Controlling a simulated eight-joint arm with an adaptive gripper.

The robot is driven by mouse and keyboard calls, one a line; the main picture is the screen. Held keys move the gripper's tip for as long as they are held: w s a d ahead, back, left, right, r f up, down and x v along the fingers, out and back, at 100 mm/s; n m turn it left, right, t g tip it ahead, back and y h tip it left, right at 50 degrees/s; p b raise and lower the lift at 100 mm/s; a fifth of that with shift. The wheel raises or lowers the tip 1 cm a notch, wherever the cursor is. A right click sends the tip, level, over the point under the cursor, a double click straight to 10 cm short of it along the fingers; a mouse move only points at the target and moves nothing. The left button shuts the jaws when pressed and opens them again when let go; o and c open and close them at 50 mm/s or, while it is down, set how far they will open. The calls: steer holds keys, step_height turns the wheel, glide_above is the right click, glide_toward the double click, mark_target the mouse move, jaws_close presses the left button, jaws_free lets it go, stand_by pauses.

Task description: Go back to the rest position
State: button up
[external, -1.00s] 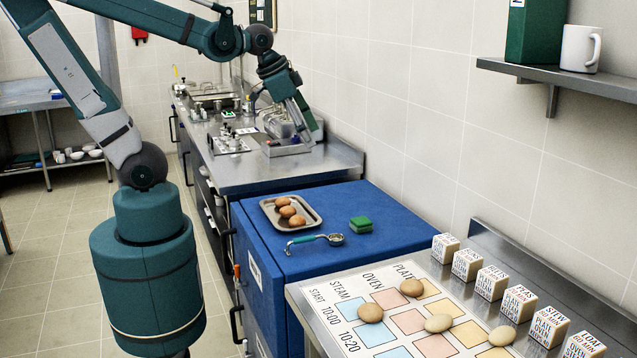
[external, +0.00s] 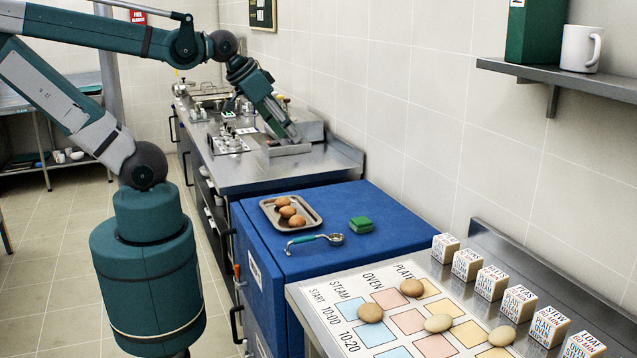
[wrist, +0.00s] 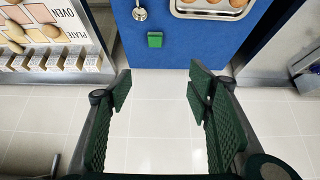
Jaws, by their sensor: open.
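My gripper (external: 288,132) is at the end of my raised, bent arm, in front of the far steel counter in the external view. In the wrist view my gripper (wrist: 158,84) has its two green ridged fingers spread wide, with nothing between them. Beyond the fingers in that view are pale tiles and the edge of the blue cabinet top. It cannot be told from the external view how high the fingers are above the counter.
A tray (external: 266,205) of brown round items, a scoop (external: 315,241) and a green sponge (external: 361,224) lie on the blue cabinet (external: 375,195). A chart (external: 340,310) with several round items and lettered blocks is at front right. A shelf (external: 590,82) holds a mug.

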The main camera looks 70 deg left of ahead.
steer(key=shift+f+b, duration=1.45)
steer(key=shift+b, duration=0.05)
